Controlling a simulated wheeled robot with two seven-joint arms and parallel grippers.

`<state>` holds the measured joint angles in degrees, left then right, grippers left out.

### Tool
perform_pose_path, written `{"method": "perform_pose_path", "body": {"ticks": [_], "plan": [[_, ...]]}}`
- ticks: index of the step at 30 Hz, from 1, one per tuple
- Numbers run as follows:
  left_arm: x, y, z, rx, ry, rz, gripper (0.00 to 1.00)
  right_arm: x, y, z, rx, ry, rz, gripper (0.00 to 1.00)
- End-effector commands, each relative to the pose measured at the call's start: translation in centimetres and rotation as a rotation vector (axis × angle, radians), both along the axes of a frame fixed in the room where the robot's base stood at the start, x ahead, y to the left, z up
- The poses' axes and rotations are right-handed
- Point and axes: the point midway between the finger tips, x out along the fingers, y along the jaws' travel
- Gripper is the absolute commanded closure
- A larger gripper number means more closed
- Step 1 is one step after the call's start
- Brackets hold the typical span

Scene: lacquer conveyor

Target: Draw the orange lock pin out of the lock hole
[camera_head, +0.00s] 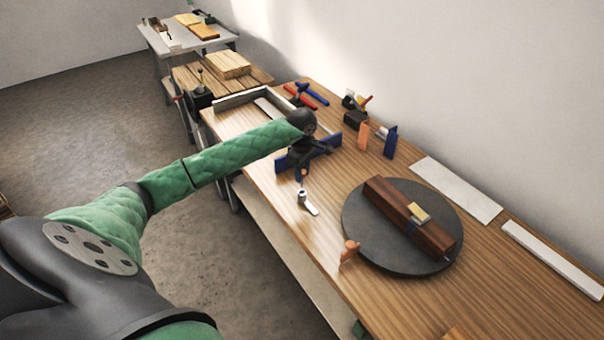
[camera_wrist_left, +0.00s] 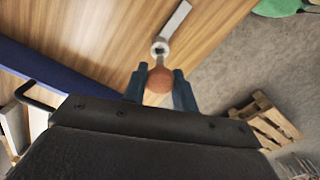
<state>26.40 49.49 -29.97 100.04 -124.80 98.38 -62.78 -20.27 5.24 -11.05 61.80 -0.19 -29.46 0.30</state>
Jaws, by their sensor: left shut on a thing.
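The orange lock pin (camera_wrist_left: 160,80) shows in the left wrist view as a rounded orange-brown knob between the two dark fingertips of my left gripper (camera_wrist_left: 160,90). My left gripper is shut on it. Just beyond the knob is a metal ring, the lock hole (camera_wrist_left: 160,48), with a flat grey plate running from it. In the head view the lock hole (camera_head: 302,195) stands on the bench just below my left gripper (camera_head: 300,175). My right gripper is out of view.
A dark round turntable (camera_head: 365,235) carries a brown wooden bar (camera_head: 385,203). A small orange piece (camera_head: 349,250) stands at its left edge. A blue bar (camera_head: 325,150) lies behind my gripper. Orange and blue stands (camera_head: 390,142) are farther back. Bare bench lies around the lock hole.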

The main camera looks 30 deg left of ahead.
Motion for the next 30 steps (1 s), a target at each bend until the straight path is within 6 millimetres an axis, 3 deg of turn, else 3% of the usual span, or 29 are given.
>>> {"method": "perform_pose_path", "body": {"ticks": [13,30], "plan": [[0.0,0.0,0.3,0.001,-0.001,0.0,1.0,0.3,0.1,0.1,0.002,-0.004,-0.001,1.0],[0.0,0.1,3.1,0.001,0.0,0.001,1.0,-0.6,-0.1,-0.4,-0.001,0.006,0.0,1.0]]}}
